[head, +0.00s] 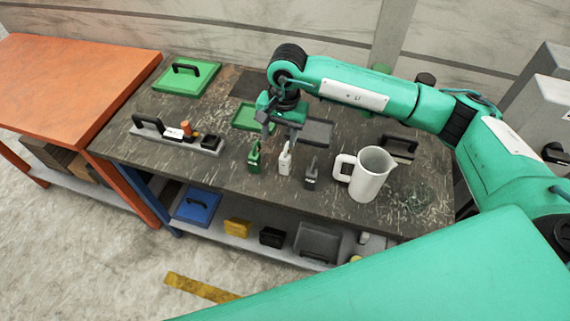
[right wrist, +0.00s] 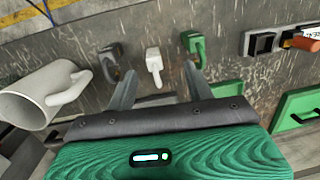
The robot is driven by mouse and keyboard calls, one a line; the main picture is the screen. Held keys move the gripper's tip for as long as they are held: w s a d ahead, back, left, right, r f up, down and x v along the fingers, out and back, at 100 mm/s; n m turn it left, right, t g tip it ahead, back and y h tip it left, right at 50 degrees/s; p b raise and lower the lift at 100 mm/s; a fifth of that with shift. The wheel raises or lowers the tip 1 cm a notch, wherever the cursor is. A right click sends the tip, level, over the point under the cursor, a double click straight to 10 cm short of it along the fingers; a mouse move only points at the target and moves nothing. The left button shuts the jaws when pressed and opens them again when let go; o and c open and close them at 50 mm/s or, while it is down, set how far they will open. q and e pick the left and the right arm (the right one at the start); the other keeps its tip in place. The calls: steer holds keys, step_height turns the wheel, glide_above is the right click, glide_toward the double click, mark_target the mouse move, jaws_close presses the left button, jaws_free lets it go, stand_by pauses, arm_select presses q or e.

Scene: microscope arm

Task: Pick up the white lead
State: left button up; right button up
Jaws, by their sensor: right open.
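The white lead (head: 285,159) stands on the dark workbench between a green lead (head: 254,156) and a dark grey lead (head: 311,174). In the right wrist view the white lead (right wrist: 154,66) shows ahead of my right gripper and between the lines of its two fingers, with the green lead (right wrist: 195,48) and the grey lead (right wrist: 111,62) to either side. My right gripper (head: 279,127) is open and empty, above and behind the white lead in the head view; its fingers (right wrist: 157,82) show spread in the wrist view. My left gripper is not in view.
A white pitcher (head: 371,175) stands right of the leads. A green tray (head: 252,116) and a grey tray (head: 318,132) lie behind them. A grey block with a black handle (head: 178,137) is at left. The bench front edge has bare room.

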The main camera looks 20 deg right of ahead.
mark_target(285, 156)
steer(key=shift+h, duration=0.6)
steer(key=f+p, duration=0.1)
steer(key=f, duration=0.1)
steer(key=d+f+p, duration=0.1)
steer(key=f, duration=0.2)
steer(key=w+d+f+p, duration=0.1)
steer(key=f, duration=0.1)
steer(key=shift+d+f, duration=0.25)
steer(key=shift+f, duration=0.1)
steer(key=shift+a+f+p, duration=0.1)
steer(key=shift+f+p, duration=0.25)
steer(key=shift+f, duration=0.05)
steer(key=f, duration=0.1)
steer(key=f+p, duration=0.2)
steer(key=f, duration=0.1)
steer(key=shift+w+a, duration=0.2)
steer(key=shift+w, duration=0.05)
steer(key=shift+f, duration=0.35)
steer(key=shift+w, duration=0.1)
jaws_close()
